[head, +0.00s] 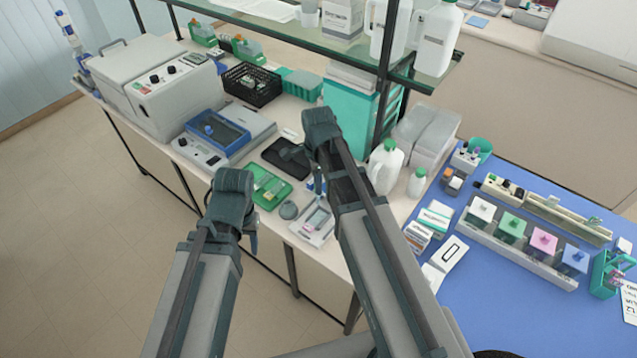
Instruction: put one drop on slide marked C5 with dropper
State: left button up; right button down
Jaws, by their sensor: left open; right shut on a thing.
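My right gripper (318,188) is mostly hidden behind its own arm. It is shut on a thin upright tool, apparently the dropper (318,178), above the near edge of the bench. Just below it is a small white tray (322,238) with a pinkish-grey slide-like piece (317,219); I cannot tell whether the dropper touches it. A green slide holder (268,188) lies to the left. No C5 mark is readable. My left gripper (252,238) is open, mostly hidden behind its arm, in front of the bench edge.
A round grey lid-like item (289,210) lies between holder and tray. A dark flat pad (287,157) and a blue-framed device (217,133) are behind. White bottles (385,166) stand right of my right arm. Staining jars (510,227) stand on the blue mat (500,318).

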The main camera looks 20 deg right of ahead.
aim_at(318, 198)
jog(key=shift+s+d+f+b, duration=0.1)
jog(key=shift+f+b, duration=0.35)
jog(key=shift+f, duration=0.1)
notch_tip(318, 198, down, 5)
jog(key=b, duration=0.4)
jog(key=shift+r+b, duration=0.2)
jog(key=shift+b, duration=0.1)
jog(key=shift+f+b, duration=0.5)
dwell(1.5)
jog(key=shift+r, duration=0.15)
notch_tip(318, 198, up, 7)
jog(key=p, duration=0.7)
dwell(0.6)
